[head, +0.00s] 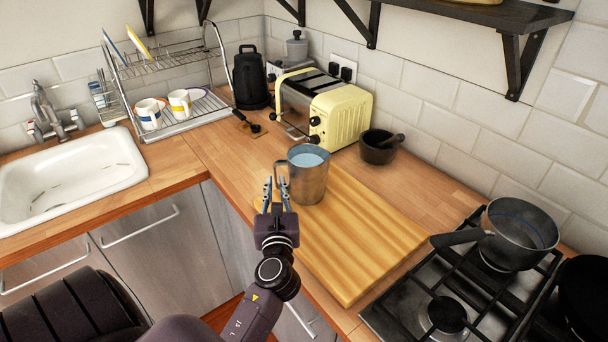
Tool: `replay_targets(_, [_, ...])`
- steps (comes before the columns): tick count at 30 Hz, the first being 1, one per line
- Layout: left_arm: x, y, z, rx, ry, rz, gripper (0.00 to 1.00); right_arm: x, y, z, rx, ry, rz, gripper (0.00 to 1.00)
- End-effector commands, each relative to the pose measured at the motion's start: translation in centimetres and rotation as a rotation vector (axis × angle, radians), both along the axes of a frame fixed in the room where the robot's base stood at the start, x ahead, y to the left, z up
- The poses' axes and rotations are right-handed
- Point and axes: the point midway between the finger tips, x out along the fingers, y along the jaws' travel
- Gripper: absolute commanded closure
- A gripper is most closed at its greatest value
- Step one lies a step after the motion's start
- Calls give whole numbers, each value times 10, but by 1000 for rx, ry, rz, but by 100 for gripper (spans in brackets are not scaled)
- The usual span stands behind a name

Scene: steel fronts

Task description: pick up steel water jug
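The steel water jug (315,183) stands upright at the back left end of a wooden cutting board (365,255) on the counter. Its top is open and shows a pale blue surface inside. Its handle (279,178) is on its left side. My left gripper (275,188) is at the handle, with its fingers apart and pointing away from me. The fingertips overlap the lower handle in the picture; I cannot tell whether they touch it. My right gripper is not in view.
A cream toaster (341,118) and a dark mortar (378,148) stand behind the jug. A saucepan (516,236) sits on the hob at right. A dish rack (190,108) and sink (70,170) are at left. The board's front half is clear.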

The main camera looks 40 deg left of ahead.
Motion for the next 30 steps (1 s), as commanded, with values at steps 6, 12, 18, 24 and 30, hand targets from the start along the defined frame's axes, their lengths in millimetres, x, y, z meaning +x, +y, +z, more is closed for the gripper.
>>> replay_targets(6, [24,22,7,0,-1,1,86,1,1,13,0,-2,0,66])
replay_targets(12, [34,31,4,-2,1,1,86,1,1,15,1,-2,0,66])
replay_targets(18, [34,31,4,-3,0,1,86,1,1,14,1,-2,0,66])
replay_targets(24, [34,31,4,-4,0,1,100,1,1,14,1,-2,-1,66])
replay_targets(30, [34,31,4,-4,0,0,100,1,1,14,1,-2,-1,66])
